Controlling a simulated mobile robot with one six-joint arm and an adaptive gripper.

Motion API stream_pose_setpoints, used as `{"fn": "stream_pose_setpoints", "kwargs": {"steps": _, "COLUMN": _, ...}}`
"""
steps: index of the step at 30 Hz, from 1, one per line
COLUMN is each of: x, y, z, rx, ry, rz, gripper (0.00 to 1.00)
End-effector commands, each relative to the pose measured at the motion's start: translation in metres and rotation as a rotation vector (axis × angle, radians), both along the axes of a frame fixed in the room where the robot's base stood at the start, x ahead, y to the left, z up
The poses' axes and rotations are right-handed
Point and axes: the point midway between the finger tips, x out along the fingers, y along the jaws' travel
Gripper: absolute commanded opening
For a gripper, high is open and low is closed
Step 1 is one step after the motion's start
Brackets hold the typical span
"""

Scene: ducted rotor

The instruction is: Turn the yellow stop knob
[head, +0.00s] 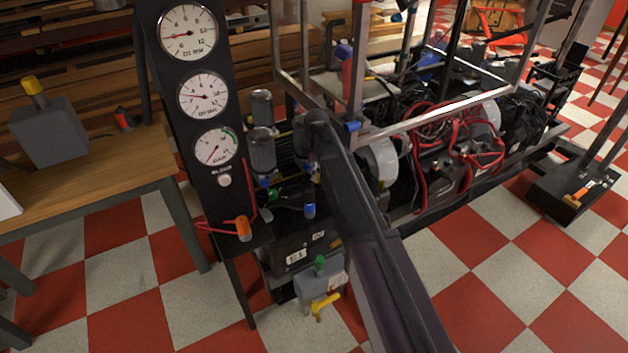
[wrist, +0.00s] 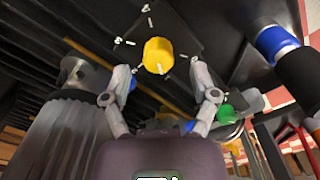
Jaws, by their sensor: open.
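A round yellow knob (wrist: 158,55) shows in the wrist view on a dark square plate (wrist: 188,30) with white tick marks around it. My gripper (wrist: 161,70) is open, with one finger on each side of the knob as the picture shows it. Gaps show between the fingers and the knob, and I see no contact. How far the fingertips are from the knob in depth I cannot tell. In the head view my arm crosses the middle of the machine, and I cannot make out the gripper or this knob there.
A gauge panel (head: 190,110) stands left of my arm, beside a wooden table (head: 95,175). Grey cylinders (head: 262,150) and a metal frame with red hoses (head: 430,150) crowd the arm. A yellow handle (head: 325,303) sits low on a grey box. Checkered floor is open at lower right.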

Motion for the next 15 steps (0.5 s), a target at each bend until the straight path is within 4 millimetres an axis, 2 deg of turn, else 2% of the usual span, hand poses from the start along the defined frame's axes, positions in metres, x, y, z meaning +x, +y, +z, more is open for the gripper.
{"fn": "stream_pose_setpoints", "kwargs": {"steps": 1, "x": 0.000, "y": 0.000, "z": -0.008, "rx": 0.000, "ry": 0.000, "rz": 0.000, "gripper": 0.76}}
{"fn": "stream_pose_setpoints", "kwargs": {"steps": 6, "x": 0.000, "y": 0.001, "z": -0.017, "rx": 0.000, "ry": 0.000, "rz": 0.001, "gripper": 0.76}}
{"fn": "stream_pose_setpoints", "kwargs": {"steps": 15, "x": 0.000, "y": 0.001, "z": -0.022, "rx": 0.000, "ry": 0.000, "rz": 0.001, "gripper": 0.76}}
